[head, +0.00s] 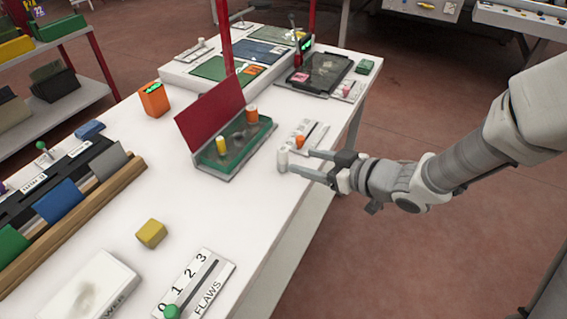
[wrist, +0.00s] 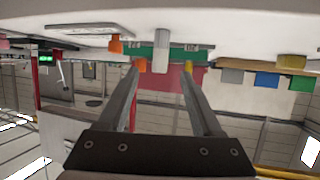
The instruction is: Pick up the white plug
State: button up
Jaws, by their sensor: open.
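The white plug (head: 283,160) stands upright near the table's right edge, just right of the green-based box, in the head view. My gripper (head: 300,162) comes in low from the right with its fingers spread, the tips close to the plug. In the wrist view, which is upside down, the white plug (wrist: 161,37) shows centred between the two fingertips of my gripper (wrist: 161,67) and a little beyond them. The gripper is open and empty. I cannot tell whether a finger touches the plug.
A green box (head: 235,150) with a raised red lid (head: 210,115) holds a yellow plug (head: 222,146) and an orange plug (head: 252,113). A white slider plate (head: 312,132) with an orange knob lies just behind my gripper.

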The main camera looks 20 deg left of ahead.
aim_at(287, 155)
jog(key=b+x, duration=0.2)
jog(key=x, duration=0.6)
jog(key=shift+a+r, duration=0.1)
jog(key=shift+a, duration=0.05)
grip_shut()
